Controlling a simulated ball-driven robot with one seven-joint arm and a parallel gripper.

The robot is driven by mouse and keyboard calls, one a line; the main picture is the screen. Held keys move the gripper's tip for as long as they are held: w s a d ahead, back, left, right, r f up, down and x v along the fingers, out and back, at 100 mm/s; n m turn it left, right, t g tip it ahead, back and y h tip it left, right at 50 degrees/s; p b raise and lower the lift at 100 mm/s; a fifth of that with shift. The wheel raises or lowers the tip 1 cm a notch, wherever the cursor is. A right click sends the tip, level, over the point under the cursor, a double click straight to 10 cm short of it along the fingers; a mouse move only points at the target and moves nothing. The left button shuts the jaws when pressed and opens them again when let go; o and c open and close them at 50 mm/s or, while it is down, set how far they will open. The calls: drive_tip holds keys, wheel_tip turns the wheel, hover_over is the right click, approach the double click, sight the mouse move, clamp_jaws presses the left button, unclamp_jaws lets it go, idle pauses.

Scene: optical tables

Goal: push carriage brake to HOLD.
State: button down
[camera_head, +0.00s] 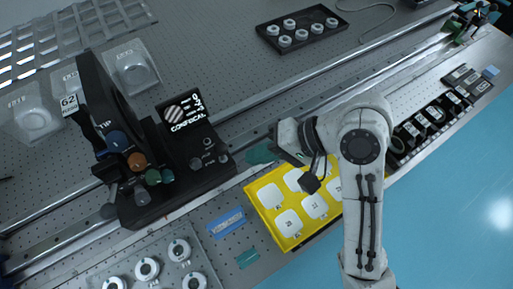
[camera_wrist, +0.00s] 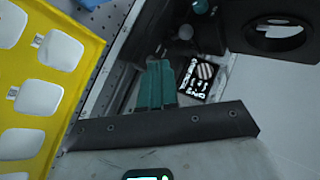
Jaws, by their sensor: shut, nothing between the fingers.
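A black carriage (camera_head: 165,203) sits across the rail at left in the head view. It bears a panel reading CONFOCAL (camera_head: 186,112) and several knobs, among them a blue one (camera_head: 117,141) and an orange one (camera_head: 137,161). I cannot tell which part is the brake, and no HOLD mark is readable. My gripper (camera_head: 256,155), with teal fingers, is just right of the carriage's right end. In the wrist view the fingers (camera_wrist: 157,84) are together and empty, pointing toward the carriage side, with the panel (camera_wrist: 197,77) beyond their tips. Contact cannot be told.
A yellow tray (camera_head: 259,217) with white pieces lies below my gripper. A black tray (camera_head: 327,36) with white rings stands at the back. Blue (camera_head: 226,222) and teal (camera_head: 248,258) strips lie left of the yellow tray. Black blocks (camera_head: 437,112) line the right edge. The rail continues to upper right.

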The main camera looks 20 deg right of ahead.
sight(195, 164)
drive_tip(key=w+a+f, duration=0.3)
drive_tip(key=a+f, duration=0.1)
drive_tip(key=a, duration=0.5)
